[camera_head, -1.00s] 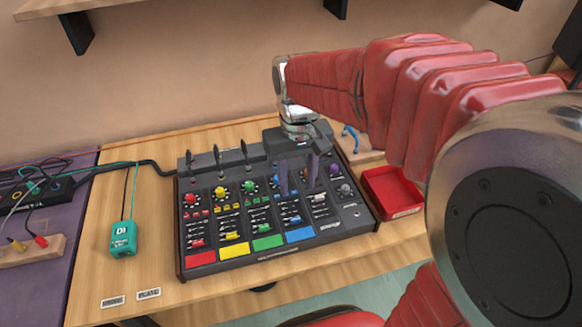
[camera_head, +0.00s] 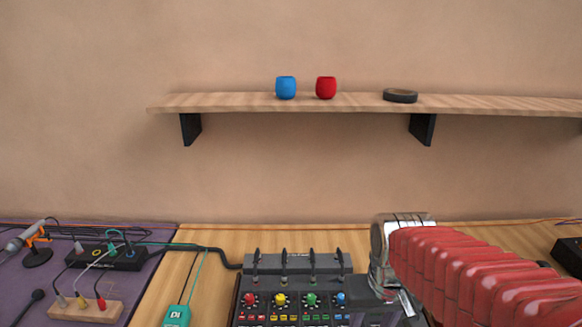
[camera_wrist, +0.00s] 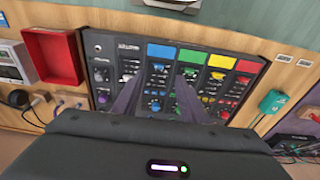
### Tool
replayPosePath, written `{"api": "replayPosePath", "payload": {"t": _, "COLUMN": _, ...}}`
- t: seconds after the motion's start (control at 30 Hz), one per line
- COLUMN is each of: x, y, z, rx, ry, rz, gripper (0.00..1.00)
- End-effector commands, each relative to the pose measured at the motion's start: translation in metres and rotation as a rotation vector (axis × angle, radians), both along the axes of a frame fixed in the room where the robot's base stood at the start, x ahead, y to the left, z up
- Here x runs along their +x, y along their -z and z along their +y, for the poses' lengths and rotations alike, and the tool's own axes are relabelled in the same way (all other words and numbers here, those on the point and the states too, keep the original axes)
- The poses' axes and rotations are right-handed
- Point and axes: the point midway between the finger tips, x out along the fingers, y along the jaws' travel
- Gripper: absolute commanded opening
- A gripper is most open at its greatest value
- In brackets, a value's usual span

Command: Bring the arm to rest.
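My arm reaches in from the right in the head view, its wrist beside the right part of the black mixer (camera_head: 292,262). The fingers cannot be made out there. In the wrist view my gripper (camera_wrist: 157,82) points down over the mixer panel (camera_wrist: 110,50). Its two dark fingers stand apart with nothing between them, over the knobs near the blue and green pads. I cannot tell how high above the panel the fingertips are.
A shelf (camera_head: 230,103) on the wall holds a blue cup (camera_head: 286,88), a red cup (camera_head: 326,88) and a dark disc (camera_head: 400,96). A teal DI box (camera_head: 177,316) is left of the mixer. A red tray (camera_wrist: 52,57) lies beside it.

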Motion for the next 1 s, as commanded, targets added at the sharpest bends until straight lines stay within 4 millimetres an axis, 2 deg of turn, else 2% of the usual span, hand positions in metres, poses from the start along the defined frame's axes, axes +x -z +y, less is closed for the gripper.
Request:
{"api": "replayPosePath", "payload": {"t": 0.6, "x": -0.063, "y": -0.038, "z": -0.003, "rx": 0.001, "ry": 0.005, "rz": -0.269, "gripper": 0.39}}
{"api": "replayPosePath", "payload": {"t": 0.8, "x": -0.07, "y": -0.052, "z": -0.004, "rx": 0.001, "ry": 0.008, "rz": -0.33, "gripper": 0.39}}
{"api": "replayPosePath", "payload": {"t": 1.0, "x": -0.071, "y": -0.055, "z": -0.004, "rx": 0.001, "ry": 0.008, "rz": -0.339, "gripper": 0.39}}
